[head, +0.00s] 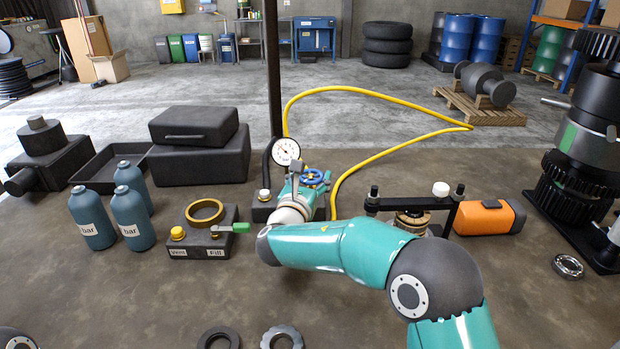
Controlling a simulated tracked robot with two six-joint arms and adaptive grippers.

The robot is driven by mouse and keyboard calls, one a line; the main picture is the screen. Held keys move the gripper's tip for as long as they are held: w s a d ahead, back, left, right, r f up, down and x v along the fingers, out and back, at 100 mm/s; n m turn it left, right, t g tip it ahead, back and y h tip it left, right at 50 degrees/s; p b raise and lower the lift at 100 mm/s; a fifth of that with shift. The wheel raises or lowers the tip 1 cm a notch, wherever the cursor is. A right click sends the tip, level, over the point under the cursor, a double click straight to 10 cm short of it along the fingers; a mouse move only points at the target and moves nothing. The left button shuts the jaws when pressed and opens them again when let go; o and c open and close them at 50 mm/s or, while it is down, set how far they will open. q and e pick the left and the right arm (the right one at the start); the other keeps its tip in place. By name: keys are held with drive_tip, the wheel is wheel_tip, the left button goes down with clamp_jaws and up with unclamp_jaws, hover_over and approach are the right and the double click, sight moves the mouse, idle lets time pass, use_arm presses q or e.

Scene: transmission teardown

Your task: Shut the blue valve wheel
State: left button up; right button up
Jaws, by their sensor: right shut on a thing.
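My right arm comes in from the lower right and reaches away over the floor. My right gripper (298,178) is at the left side of the wheel, seen from behind. It is shut on the blue valve wheel as far as the view shows; the fingertips and part of the wheel's rim are hard to make out. My left gripper is not in view.
A yellow hose (376,148) loops behind the pump. A block marked Vent and Fill (200,251) with a green-handled lever stands left of my arm, near several teal bottles (132,218). An orange canister (488,217) lies to the right.

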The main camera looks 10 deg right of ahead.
drive_tip(key=shift+a+m+g+h+p, duration=0.1)
drive_tip(key=shift+m+g+h+p, duration=0.4)
drive_tip(key=shift+m+g+h, duration=0.85)
drive_tip(key=shift+t+h, duration=0.25)
drive_tip(key=shift+h, duration=0.1)
drive_tip(key=o, duration=1.1)
drive_tip(key=shift+o, duration=0.2)
drive_tip(key=v, duration=1.2)
